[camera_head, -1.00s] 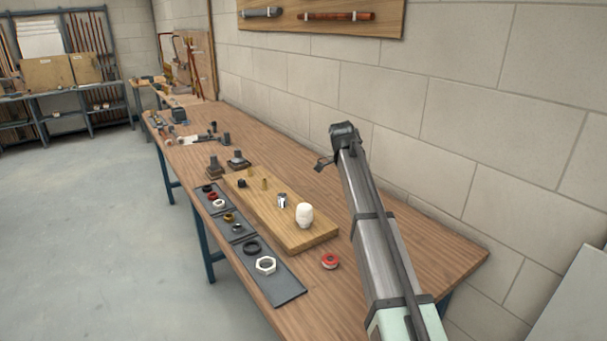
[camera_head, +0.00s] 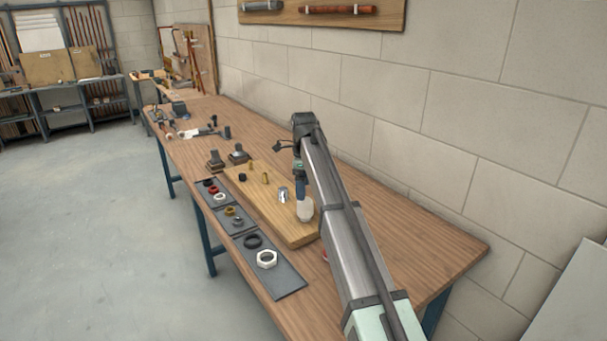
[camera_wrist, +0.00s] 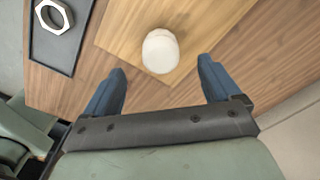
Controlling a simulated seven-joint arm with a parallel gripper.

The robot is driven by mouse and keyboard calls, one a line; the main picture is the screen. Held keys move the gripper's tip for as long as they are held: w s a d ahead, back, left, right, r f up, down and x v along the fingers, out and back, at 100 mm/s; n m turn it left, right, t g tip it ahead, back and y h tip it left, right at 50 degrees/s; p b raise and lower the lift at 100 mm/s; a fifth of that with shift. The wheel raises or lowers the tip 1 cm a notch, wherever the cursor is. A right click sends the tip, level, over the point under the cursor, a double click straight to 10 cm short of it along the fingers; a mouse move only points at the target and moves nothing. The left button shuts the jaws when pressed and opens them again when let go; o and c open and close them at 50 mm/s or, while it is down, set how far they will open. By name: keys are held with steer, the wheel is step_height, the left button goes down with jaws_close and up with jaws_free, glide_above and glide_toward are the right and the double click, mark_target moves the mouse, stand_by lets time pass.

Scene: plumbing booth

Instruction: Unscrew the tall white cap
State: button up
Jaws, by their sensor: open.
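The tall white cap (camera_head: 305,211) stands on the wooden board (camera_head: 292,236) near its front end, partly hidden in the head view by my gripper. In the wrist view the cap (camera_wrist: 160,50) lies ahead of the gap between my fingers. My gripper (camera_wrist: 162,82) is open and empty, its two blue fingers spread wider than the cap. In the head view my gripper (camera_head: 301,189) points down over the cap. I cannot tell from these views how high the fingertips are above it.
A chrome fitting (camera_head: 283,194) and brass pegs (camera_head: 265,178) stand on the board behind the cap. Dark trays (camera_head: 275,276) with rings and a white hex nut (camera_head: 267,259) lie to the left. A red ring (camera_head: 325,255) is mostly hidden by my arm. The wall is at the right.

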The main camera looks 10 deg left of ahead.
mark_target(305, 204)
step_height(305, 204, down, 8)
steer(key=shift+r, duration=0.15)
stand_by(0.3)
steer(key=shift+c, duration=0.3)
steer(key=c, duration=1.1)
steer(key=shift+o, duration=0.2)
steer(key=n, duration=0.4)
steer(key=shift+s+r, duration=0.1)
steer(key=n, duration=0.4)
steer(key=shift+d+r+n, duration=0.1)
steer(key=shift+n, duration=0.3)
steer(key=n, duration=0.4)
steer(key=shift+s, duration=0.1)
steer(key=n, duration=0.5)
steer(key=shift+d+r, duration=0.15)
